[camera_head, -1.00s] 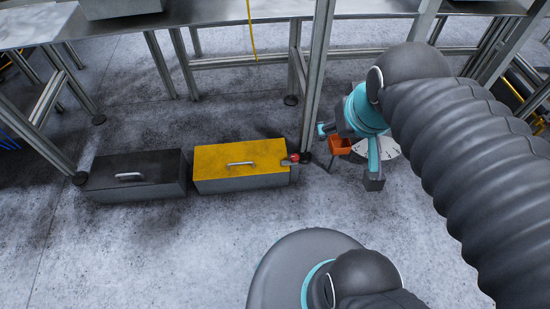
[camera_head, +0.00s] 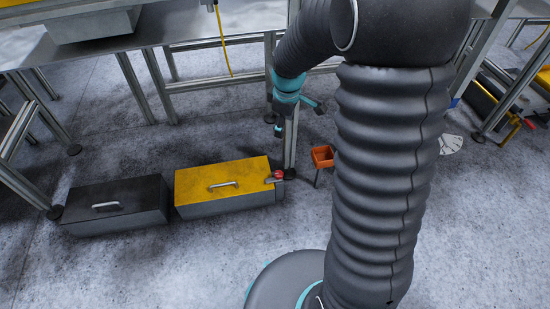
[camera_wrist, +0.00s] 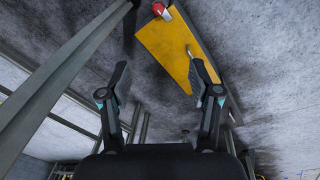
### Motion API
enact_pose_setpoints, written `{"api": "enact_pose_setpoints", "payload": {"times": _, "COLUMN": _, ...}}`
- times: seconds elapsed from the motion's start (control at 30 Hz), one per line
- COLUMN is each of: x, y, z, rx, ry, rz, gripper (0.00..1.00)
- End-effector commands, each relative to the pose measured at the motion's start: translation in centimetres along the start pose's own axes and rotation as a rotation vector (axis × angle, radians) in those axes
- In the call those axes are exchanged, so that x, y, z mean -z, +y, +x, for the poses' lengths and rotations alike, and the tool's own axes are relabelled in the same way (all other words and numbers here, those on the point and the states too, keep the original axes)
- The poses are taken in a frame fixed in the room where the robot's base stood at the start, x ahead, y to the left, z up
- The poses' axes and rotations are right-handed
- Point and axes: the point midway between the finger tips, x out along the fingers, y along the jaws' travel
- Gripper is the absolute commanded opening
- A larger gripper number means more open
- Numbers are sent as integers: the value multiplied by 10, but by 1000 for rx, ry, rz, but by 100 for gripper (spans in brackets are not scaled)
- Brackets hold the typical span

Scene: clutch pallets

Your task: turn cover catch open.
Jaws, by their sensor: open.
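The yellow cover (camera_head: 208,177) lies on a grey box on the floor, with a silver handle on top. The catch (camera_head: 278,175), with a red knob, sits at the cover's right end. In the wrist view the yellow cover (camera_wrist: 172,50) lies beyond my fingers, and the red catch (camera_wrist: 164,13) is at the top edge. My gripper (camera_head: 279,128) hangs above the catch, beside the table leg, apart from it. In the wrist view my gripper (camera_wrist: 160,82) has its two fingers wide apart with nothing between them.
A dark-lidded box (camera_head: 115,204) stands left of the yellow one. A metal table leg (camera_head: 291,140) rises close behind the catch. An orange bin (camera_head: 322,156) stands to the right. A yellow cable (camera_head: 224,45) hangs at the back. The floor in front is clear.

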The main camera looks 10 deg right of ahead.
Motion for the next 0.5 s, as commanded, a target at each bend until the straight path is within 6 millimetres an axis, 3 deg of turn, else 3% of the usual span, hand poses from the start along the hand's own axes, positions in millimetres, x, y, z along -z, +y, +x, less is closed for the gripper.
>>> {"api": "enact_pose_setpoints", "payload": {"times": 0.03, "x": 4, "y": 5, "z": 27, "rx": 21, "ry": -14, "rz": -46, "gripper": 63}}
{"api": "enact_pose_setpoints", "payload": {"times": 0.2, "x": 13, "y": 18, "z": 97, "rx": 72, "ry": -40, "rz": -206, "gripper": 63}}
{"api": "enact_pose_setpoints", "payload": {"times": 0.33, "x": 15, "y": 22, "z": 140, "rx": 104, "ry": -52, "rz": -301, "gripper": 63}}
{"api": "enact_pose_setpoints", "payload": {"times": 0.5, "x": 16, "y": 23, "z": 172, "rx": 127, "ry": -58, "rz": -373, "gripper": 63}}
